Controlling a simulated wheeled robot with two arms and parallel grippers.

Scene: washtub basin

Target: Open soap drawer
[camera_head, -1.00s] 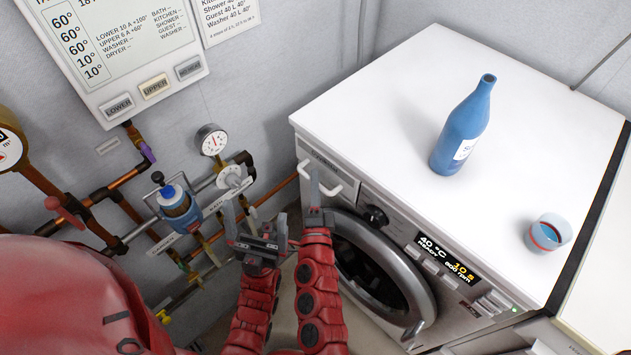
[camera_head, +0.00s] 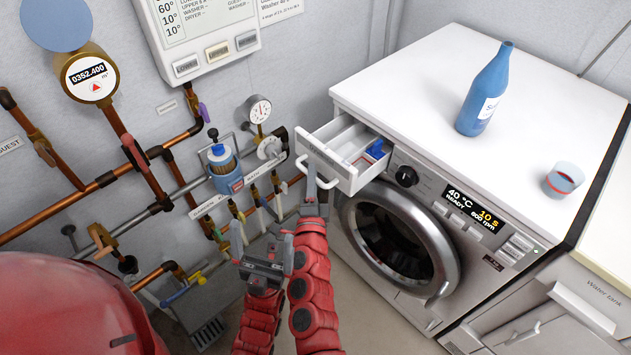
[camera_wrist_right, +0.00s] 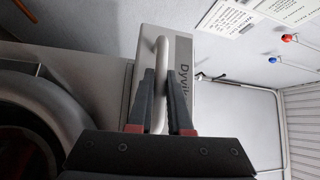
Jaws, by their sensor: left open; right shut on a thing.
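The soap drawer (camera_head: 327,152) of the white washing machine (camera_head: 408,88) is pulled out at the machine's upper left corner. Its inside shows white compartments and a blue insert. My right gripper (camera_head: 312,188) is shut on the drawer's curved handle (camera_head: 318,178). In the right wrist view the fingers (camera_wrist_right: 163,100) are on both sides of the light handle bar (camera_wrist_right: 161,62), in front of the drawer front (camera_wrist_right: 180,72). My left gripper (camera_head: 262,250) is open and empty, below and to the left of the drawer.
A blue bottle (camera_head: 485,90) and a small cup (camera_head: 564,180) stand on the machine top. The round door (camera_head: 400,243) is below the drawer. Pipes, valves, a gauge (camera_head: 258,109) and a blue filter (camera_head: 224,168) line the wall at left.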

